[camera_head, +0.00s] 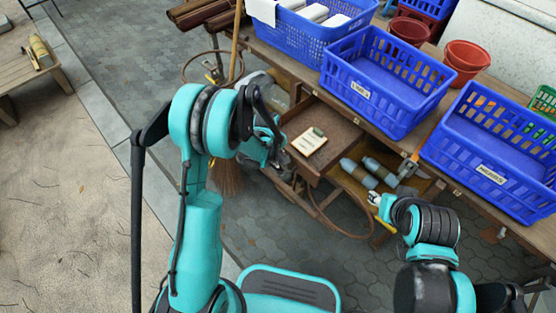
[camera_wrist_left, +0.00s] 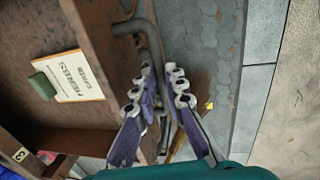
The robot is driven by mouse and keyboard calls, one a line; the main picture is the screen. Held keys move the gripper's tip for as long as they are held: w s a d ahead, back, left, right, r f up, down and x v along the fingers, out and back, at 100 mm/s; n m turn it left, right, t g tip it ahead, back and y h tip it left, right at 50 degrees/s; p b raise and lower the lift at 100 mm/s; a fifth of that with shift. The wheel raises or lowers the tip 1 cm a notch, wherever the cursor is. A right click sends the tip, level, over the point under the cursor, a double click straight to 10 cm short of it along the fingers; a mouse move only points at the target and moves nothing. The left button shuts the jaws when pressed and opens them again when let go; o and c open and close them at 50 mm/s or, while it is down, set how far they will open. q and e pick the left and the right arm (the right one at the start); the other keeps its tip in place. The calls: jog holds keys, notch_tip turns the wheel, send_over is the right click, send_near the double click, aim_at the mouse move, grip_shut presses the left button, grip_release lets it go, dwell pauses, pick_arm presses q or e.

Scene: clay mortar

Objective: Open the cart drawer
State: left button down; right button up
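The cart's wooden drawer (camera_head: 330,136) stands pulled out from under the cart top. A cream herb card with a green block (camera_head: 309,141) lies inside it; the left wrist view shows them too (camera_wrist_left: 72,78). In that view the grey metal drawer handle (camera_wrist_left: 153,38) runs down between the purple-padded fingers of my left gripper (camera_wrist_left: 160,88), which are close together around it. In the head view my left gripper (camera_head: 272,150) is at the drawer's left front, partly hidden by my arm. My right gripper (camera_head: 392,187) is near the cart's lower shelf; its fingers are unclear.
Blue crates (camera_head: 388,82) and red pots (camera_head: 466,58) stand on the cart top (camera_head: 292,62). Grey cylinders (camera_head: 370,172) lie on the shelf right of the drawer. A broom (camera_head: 228,178) stands left of the cart. Open paving (camera_head: 120,60) lies at the left.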

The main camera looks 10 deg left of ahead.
pick_arm(q)
jog(key=c, duration=1.6)
grip_release()
jog(key=r, duration=0.4)
jog(key=s+r, duration=0.1)
jog(key=r, duration=0.3)
jog(key=a+r, duration=0.1)
jog(key=r, duration=0.2)
jog(key=shift+s+a+r, duration=0.1)
jog(key=shift+s+r, duration=0.3)
jog(key=s+a+r+m+t, duration=0.1)
jog(key=s+r+m+t, duration=0.1)
jog(key=s, duration=0.4)
jog(key=s+a+r+m+t, duration=0.1)
jog(key=s+r+m, duration=0.4)
jog(key=s+r, duration=0.1)
jog(key=s+a+r+m+t+y, duration=0.1)
jog(key=s+r+m+t, duration=0.1)
jog(key=s+r+m, duration=0.2)
jog(key=shift+s+r+t, duration=0.15)
jog(key=shift+s+r, duration=0.05)
jog(key=shift+s, duration=0.6)
jog(key=shift+s+r+t, duration=0.15)
jog(key=shift+s, duration=0.6)
